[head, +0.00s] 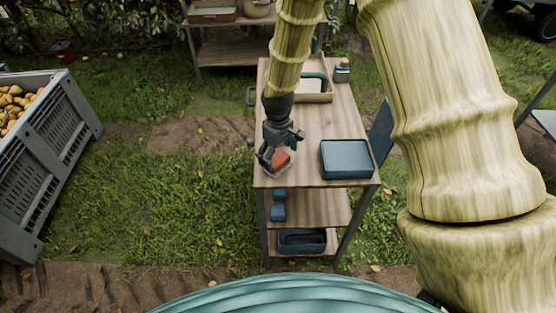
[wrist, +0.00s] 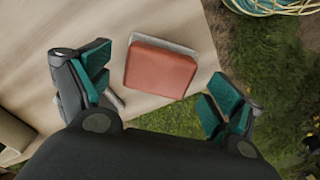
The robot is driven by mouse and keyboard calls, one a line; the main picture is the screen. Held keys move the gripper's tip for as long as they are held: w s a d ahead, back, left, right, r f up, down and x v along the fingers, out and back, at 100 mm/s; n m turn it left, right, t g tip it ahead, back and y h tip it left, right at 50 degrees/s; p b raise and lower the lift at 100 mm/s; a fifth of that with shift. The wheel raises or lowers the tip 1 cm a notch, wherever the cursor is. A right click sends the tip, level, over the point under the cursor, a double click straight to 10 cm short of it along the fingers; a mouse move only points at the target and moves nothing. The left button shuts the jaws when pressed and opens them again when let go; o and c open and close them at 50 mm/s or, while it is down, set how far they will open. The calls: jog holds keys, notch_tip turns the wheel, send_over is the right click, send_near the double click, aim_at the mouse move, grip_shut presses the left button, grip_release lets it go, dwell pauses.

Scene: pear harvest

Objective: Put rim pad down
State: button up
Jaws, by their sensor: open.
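The rim pad looks to be the red-orange square block (wrist: 160,70) with a pale layer under it. It lies flat on the wooden table top (wrist: 190,20) near the table's edge. In the head view the red pad (head: 281,158) is at the table's front left corner, partly hidden by my gripper. My gripper (wrist: 168,97) is open, with its teal-padded fingers apart on either side of the pad, and no contact shows. In the head view my gripper (head: 272,160) points down over that corner.
A wooden tray (head: 318,85) and a small bottle (head: 342,70) are farther back. Lower shelves hold blue items (head: 302,240). A grey crate of pears (head: 50,140) stands at left on the grass.

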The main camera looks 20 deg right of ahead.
aim_at(278, 159)
notch_tip(278, 159, up, 9)
jog(key=b, duration=0.2)
dwell(0.4)
dwell(0.5)
